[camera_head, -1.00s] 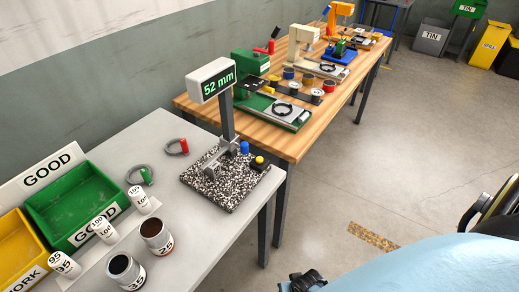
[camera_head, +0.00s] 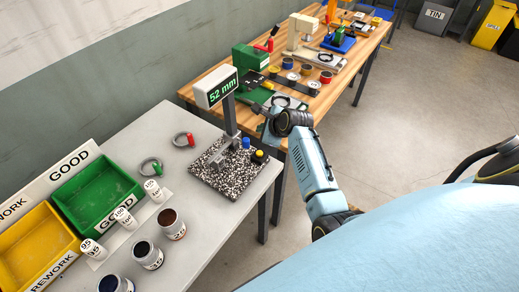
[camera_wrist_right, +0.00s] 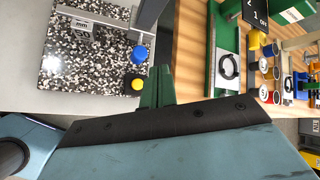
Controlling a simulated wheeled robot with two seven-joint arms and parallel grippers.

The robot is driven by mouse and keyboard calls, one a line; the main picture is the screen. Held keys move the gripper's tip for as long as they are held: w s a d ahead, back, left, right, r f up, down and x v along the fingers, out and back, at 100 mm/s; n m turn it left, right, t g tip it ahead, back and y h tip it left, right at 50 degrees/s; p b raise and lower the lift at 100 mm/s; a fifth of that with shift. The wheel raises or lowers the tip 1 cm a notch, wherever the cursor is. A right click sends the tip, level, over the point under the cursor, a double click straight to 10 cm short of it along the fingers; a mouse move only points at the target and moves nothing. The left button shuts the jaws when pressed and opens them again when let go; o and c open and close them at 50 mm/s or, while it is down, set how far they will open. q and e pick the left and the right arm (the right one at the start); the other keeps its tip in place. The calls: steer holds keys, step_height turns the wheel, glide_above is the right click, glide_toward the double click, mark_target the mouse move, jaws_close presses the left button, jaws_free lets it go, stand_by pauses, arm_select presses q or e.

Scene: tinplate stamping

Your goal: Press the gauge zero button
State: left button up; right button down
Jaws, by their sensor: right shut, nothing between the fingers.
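The gauge stands on a speckled granite base (camera_head: 227,181), with a display (camera_head: 216,88) reading 52 mm on a grey post. A yellow button (camera_head: 259,155) on a small black box sits at the base's right corner. A blue knob (camera_head: 245,143) is beside it. The wrist view also shows the yellow button (camera_wrist_right: 137,84) and the blue knob (camera_wrist_right: 140,53). My right gripper (camera_head: 266,136) is close to the button, apparently above and apart from it. Its green fingers (camera_wrist_right: 157,75) are shut and empty, right of the button in the wrist view. My left gripper is out of view.
Green GOOD (camera_head: 97,197) and yellow REWORK (camera_head: 35,250) bins, white marked cylinders and several open tins (camera_head: 171,223) stand on the left of the grey table (camera_head: 150,125). A wooden bench (camera_head: 205,85) with presses adjoins at the back.

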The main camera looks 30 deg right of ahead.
stand_by(0.3)
steer(key=b, duration=0.5)
glide_above(262, 154)
step_height(262, 154, down, 8)
steer(key=shift+a+f+b, duration=0.1)
steer(key=shift+f+b, duration=0.2)
steer(key=shift+f, duration=0.1)
steer(key=shift+f, duration=0.2)
stand_by(1.6)
steer(key=shift+f, duration=0.25)
steer(key=shift+f, duration=0.55)
stand_by(0.6)
stand_by(0.3)
steer(key=shift+r+p, duration=0.95)
